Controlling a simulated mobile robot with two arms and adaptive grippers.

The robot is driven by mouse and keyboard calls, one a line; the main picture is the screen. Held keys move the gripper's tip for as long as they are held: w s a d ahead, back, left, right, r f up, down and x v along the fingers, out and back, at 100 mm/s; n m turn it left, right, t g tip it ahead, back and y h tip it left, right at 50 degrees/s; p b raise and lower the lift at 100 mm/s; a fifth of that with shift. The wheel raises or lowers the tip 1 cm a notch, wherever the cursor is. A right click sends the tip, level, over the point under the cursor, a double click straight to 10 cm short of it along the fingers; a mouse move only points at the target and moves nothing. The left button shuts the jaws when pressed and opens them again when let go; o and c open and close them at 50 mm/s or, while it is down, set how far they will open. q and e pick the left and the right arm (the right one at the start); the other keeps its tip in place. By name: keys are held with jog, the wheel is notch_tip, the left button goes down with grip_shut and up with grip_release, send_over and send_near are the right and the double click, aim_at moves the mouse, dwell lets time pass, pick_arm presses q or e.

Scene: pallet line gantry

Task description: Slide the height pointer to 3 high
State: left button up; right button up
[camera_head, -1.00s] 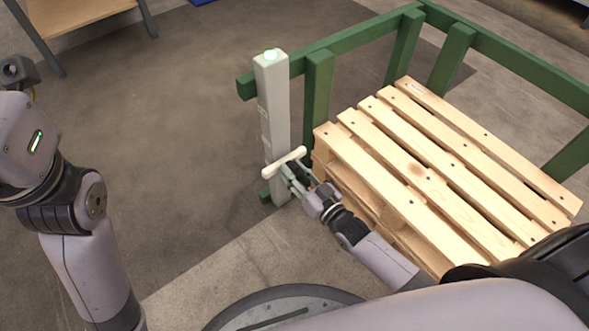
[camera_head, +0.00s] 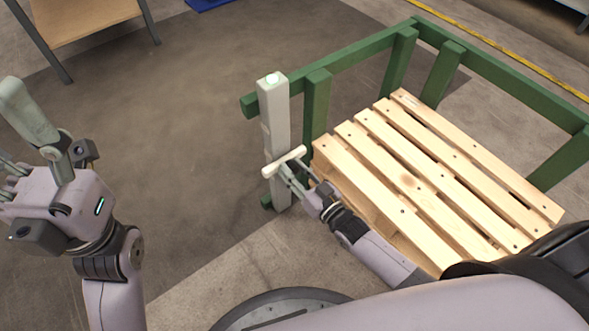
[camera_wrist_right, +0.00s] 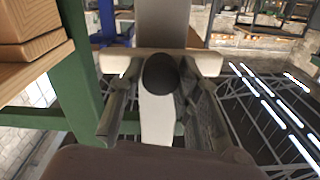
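The height pointer (camera_head: 285,160) is a cream crossbar handle on the pale grey post (camera_head: 274,110), in the lower half of the post. In the right wrist view the pointer's crossbar (camera_wrist_right: 113,63) runs across, with a dark round knob (camera_wrist_right: 159,74) at its middle. My right gripper (camera_head: 289,176) is at the handle, its fingers on both sides of the knob; it appears shut on the pointer, with the exact contact partly hidden. My left gripper (camera_head: 20,135) is at the left edge, fingers spread and empty, partly cut off. Scale marks on the post are not readable.
A wooden pallet (camera_head: 410,182) lies right of the post, close to my right forearm. A green rail frame (camera_head: 345,55) runs behind it, with a green upright (camera_head: 316,105) beside the post. A wooden-topped table (camera_head: 80,20) stands far left. The floor between is clear.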

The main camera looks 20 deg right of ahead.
jog(key=o, duration=0.4)
jog(key=shift+c, duration=0.2)
jog(key=v, duration=1.2)
